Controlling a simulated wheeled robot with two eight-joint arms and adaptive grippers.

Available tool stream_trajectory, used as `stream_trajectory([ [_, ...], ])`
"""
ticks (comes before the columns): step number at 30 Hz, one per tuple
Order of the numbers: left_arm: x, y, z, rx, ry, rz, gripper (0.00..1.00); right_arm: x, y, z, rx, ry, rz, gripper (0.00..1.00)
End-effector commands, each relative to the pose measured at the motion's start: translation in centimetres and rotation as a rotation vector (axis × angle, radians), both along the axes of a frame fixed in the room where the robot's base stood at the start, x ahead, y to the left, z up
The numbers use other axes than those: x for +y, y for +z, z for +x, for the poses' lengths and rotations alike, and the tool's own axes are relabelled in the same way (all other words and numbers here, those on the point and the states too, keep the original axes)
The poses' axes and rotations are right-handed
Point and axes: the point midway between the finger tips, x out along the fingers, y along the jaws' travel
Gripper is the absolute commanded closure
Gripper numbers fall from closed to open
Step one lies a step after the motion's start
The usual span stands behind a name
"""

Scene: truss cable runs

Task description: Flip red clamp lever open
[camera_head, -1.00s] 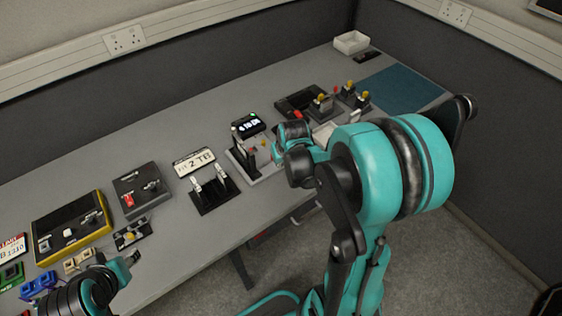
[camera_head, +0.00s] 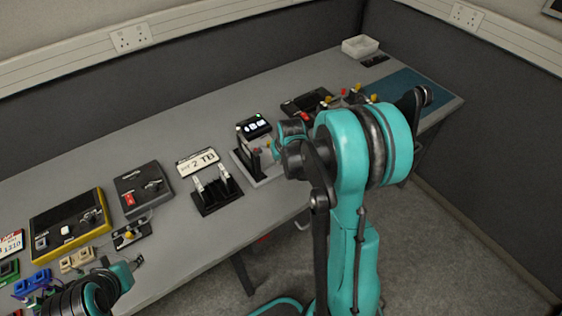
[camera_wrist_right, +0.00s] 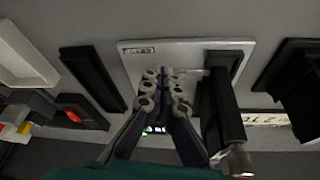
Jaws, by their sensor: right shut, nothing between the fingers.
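The clamp station is a pale plate (camera_wrist_right: 188,52) with a printed label and a black upright block (camera_wrist_right: 222,105) on it. In the head view its plate (camera_head: 262,178) and black upright are partly behind my right arm. A small red part (camera_head: 257,151) shows beside the upright; I cannot make out the lever's position. My right gripper (camera_wrist_right: 166,76) is shut and empty over the plate, beside the black block. In the head view its fingers are mostly hidden by my own wrist. My left gripper (camera_head: 136,262) is low at the left, its jaws unclear, away from the clamp.
A black display (camera_head: 254,127) stands behind the station. A black stand with two pale levers (camera_head: 216,190) and a number plate (camera_head: 198,162) are to its left. Knobbed devices (camera_head: 350,97) stand to the right. Bench space between these things is narrow.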

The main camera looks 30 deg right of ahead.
Motion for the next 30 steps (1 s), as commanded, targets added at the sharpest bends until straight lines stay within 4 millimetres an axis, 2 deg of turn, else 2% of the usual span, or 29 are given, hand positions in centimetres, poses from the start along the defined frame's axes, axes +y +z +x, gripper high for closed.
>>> stream_trajectory([
  [30,0.00,-0.29,0.00,0.000,0.000,0.000,0.60,-0.54,-0.05,0.55,0.000,0.184,0.000,1.00],
])
